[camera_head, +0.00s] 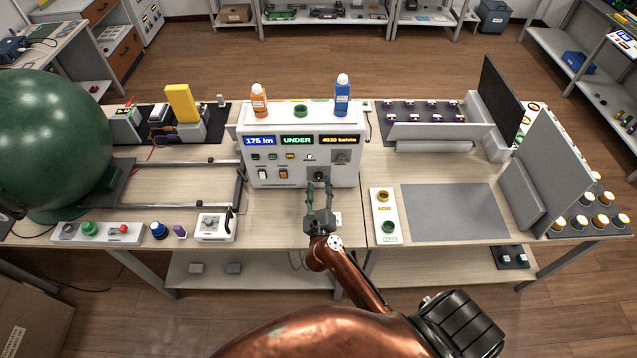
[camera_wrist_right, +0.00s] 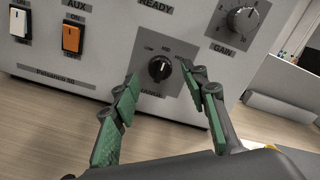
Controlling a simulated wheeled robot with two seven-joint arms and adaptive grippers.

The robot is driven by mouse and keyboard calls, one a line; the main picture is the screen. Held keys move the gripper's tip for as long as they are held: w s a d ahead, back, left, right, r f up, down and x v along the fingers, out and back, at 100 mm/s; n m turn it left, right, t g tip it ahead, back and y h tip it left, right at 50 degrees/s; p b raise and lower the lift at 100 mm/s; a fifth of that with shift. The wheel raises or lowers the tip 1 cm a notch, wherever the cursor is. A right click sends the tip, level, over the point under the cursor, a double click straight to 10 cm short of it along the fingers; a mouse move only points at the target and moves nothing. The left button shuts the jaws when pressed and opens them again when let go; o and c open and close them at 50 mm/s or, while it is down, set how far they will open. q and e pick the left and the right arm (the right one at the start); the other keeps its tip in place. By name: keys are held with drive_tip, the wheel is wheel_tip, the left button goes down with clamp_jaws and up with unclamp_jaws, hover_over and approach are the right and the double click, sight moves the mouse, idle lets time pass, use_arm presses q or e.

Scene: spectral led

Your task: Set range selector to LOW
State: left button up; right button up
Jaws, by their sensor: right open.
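The instrument box (camera_head: 296,150) stands on the table in the head view, with displays reading 175 lm, UNDER and 4030 kelvin. My right gripper (camera_head: 319,187) is open in front of the panel's lower right part. In the right wrist view its green-padded fingers (camera_wrist_right: 163,78) stand on either side of the selector, with a visible gap. I cannot tell whether they touch the panel. My left gripper does not show.
A larger GAIN knob (camera_wrist_right: 242,18) is up and right of the selector. An orange switch (camera_wrist_right: 72,38) and a white switch (camera_wrist_right: 18,22) are to the left. A pad with yellow and green rings (camera_head: 385,215) and a grey mat (camera_head: 455,212) lie right of my arm.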

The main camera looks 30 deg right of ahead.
drive_tip(key=shift+x, duration=1.05)
drive_tip(key=shift+c, duration=0.2)
clamp_jaws()
